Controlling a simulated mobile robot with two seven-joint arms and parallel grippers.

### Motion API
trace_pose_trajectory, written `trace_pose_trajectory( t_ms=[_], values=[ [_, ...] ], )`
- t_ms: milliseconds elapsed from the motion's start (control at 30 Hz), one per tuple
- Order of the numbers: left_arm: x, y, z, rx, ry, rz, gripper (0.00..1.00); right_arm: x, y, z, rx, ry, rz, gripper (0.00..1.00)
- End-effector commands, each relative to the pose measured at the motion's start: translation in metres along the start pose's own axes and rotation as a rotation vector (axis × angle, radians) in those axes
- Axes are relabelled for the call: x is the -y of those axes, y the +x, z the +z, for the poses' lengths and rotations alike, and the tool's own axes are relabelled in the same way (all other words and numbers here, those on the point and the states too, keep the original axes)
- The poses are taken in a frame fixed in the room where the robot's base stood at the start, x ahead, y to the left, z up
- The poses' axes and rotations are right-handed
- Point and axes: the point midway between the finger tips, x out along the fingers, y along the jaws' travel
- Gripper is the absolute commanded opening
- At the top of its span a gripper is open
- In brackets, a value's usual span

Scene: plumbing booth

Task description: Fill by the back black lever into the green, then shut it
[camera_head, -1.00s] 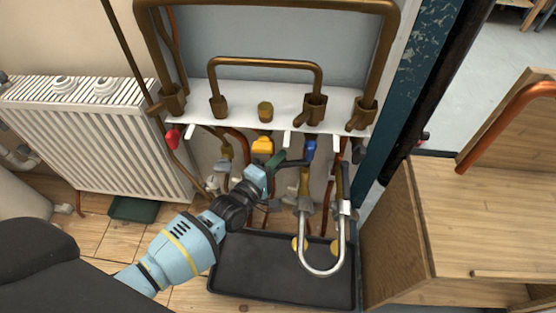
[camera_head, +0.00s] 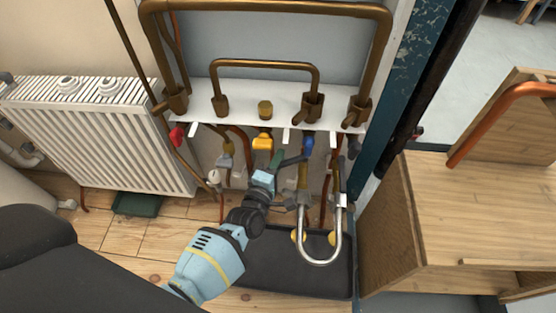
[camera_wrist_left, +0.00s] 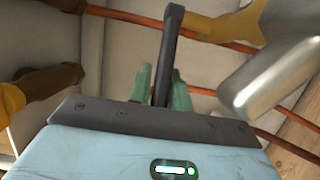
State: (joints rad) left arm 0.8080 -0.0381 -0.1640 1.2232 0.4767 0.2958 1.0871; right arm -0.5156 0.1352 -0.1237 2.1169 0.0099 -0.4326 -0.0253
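My left gripper (camera_head: 275,160) is at the pipework under the white shelf. A black lever (camera_head: 293,160) extends right from its green fingertips toward the blue-handled valve. In the left wrist view the black lever (camera_wrist_left: 169,50) stands between the two green fingers (camera_wrist_left: 163,92), which sit close on both sides of it. The lever's pivot is hidden. A green tray (camera_head: 137,204) lies on the floor under the radiator, left of the gripper; I cannot see whether it holds water. My right gripper is not in view.
A black tray (camera_head: 262,278) lies under the pipes, partly behind my left arm. A silver U-shaped pipe (camera_head: 320,262) hangs over it. Yellow (camera_head: 262,142), red (camera_head: 177,135) and blue (camera_head: 309,143) handles are nearby. A radiator (camera_head: 105,135) stands left, a wooden cabinet (camera_head: 455,215) right.

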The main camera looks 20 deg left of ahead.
Motion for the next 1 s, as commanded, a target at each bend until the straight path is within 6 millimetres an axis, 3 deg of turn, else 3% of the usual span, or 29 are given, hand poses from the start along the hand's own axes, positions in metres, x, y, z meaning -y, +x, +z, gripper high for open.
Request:
trace_pose_trajectory(
  t_ms=[133,467,1000],
  values=[
    [0.000,0.000,0.000,0.000,0.000,0.000,0.36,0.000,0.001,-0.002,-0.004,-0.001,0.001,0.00],
    [0.000,-0.004,0.000,0.002,0.000,-0.002,0.36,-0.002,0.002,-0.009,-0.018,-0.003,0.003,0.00],
    [-0.001,-0.074,0.000,0.001,0.000,0.000,0.36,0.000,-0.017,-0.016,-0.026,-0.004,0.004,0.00]
  ],
)
